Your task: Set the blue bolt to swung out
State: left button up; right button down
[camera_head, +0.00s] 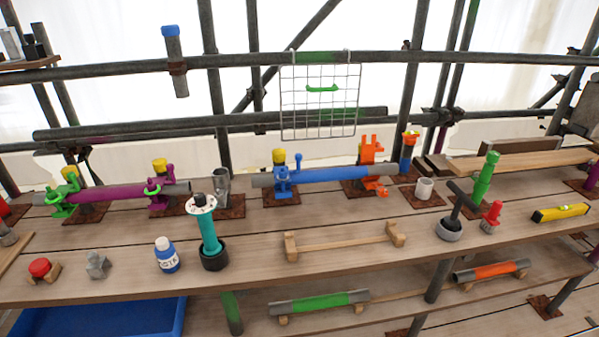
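A blue coupler (284,189) stands on a rusty base plate near the middle of the bench, around the left end of a blue tube (330,175). A blue bolt with a round head (298,161) stands roughly upright at this coupler, beside a yellow-topped post (279,157). The bolt is small in the picture, so I cannot tell whether it is seated in the coupler or swung clear. An orange coupler (369,150) stands at the tube's right end, with one orange part raised. Neither of my grippers is in view.
A purple tube (110,193) in green and purple couplers lies to the left. A wire grid (320,100) hangs behind. Bare bench lies before the blue coupler.

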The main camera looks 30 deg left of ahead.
aim_at(282, 168)
jog(key=i, duration=0.8)
jog(key=u, duration=1.15)
